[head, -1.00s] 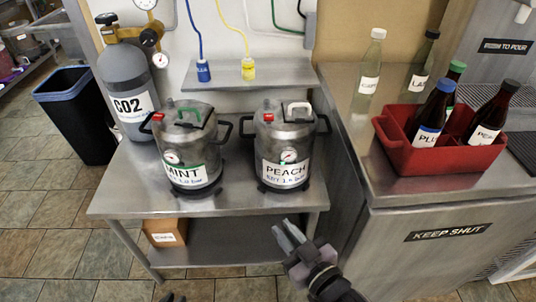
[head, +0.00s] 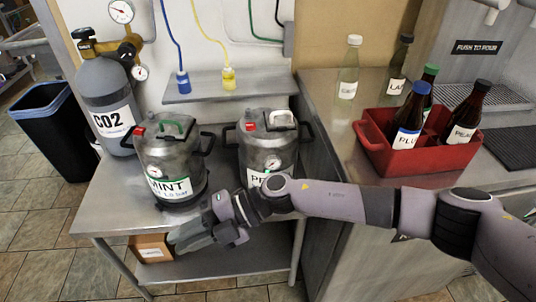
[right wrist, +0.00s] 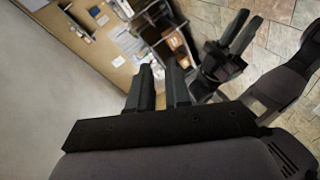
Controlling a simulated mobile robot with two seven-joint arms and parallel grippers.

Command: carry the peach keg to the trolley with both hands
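The peach keg (head: 283,150), a grey steel drum with black side handles, a red tag and a gauge, stands upright on the low steel table (head: 105,205). My right forearm crosses in front and hides the lower part of its label. My right gripper (head: 190,237) is empty in front of the table, below and left of the peach keg. Its fingers (right wrist: 162,88) are a little apart in the right wrist view. My left gripper (right wrist: 246,34) shows only there, empty, its fingers apart, over the tiled floor. I cannot make out a separate trolley.
The mint keg (head: 172,160) stands left of the peach keg, with a CO2 cylinder (head: 108,100) behind it. A cardboard box (head: 150,248) sits on the lower shelf. A red crate of bottles (head: 430,158) is on the right counter.

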